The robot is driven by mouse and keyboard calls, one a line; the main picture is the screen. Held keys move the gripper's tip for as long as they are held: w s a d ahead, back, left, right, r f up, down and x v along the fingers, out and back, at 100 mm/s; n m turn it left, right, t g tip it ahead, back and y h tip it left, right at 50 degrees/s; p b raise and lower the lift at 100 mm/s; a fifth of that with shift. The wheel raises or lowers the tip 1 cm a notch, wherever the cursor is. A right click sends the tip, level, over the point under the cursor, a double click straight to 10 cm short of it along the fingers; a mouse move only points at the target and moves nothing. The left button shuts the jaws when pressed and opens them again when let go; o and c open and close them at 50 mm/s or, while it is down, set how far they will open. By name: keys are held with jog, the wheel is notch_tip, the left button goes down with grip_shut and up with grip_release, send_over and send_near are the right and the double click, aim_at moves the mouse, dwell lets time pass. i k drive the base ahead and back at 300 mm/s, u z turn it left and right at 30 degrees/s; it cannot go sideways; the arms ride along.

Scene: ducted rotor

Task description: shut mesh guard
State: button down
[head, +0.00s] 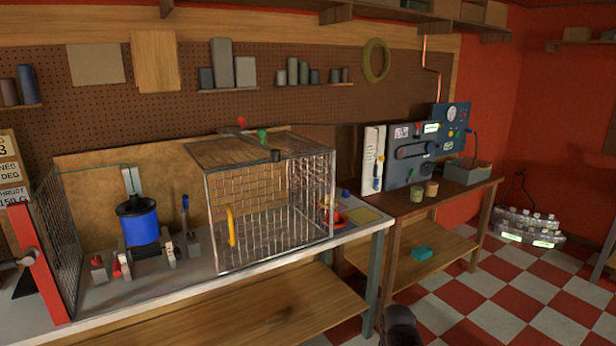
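The mesh guard (272,190) is a wire cage with a grey frame and a dark top, standing on the bench to the right of the blue rotor unit. A yellow upright handle (231,225) is on its front, near the left corner. The blue cylindrical rotor unit (138,225), with a black rim, stands outside the cage, uncovered. A gap with small blocks separates the two. A dark rounded part at the bottom edge may be mine. No gripper fingers show.
A red post (42,270) with a mesh panel (62,240) stands left of the rotor. Small clamps (170,252) sit near it. A red and a green knob show above the cage. A control panel (412,155) stands on the right bench. The checkered floor (500,285) is open at right.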

aim_at(232, 241)
jog(key=u, duration=0.05)
jog(key=i, duration=1)
jog(key=z, duration=0.05)
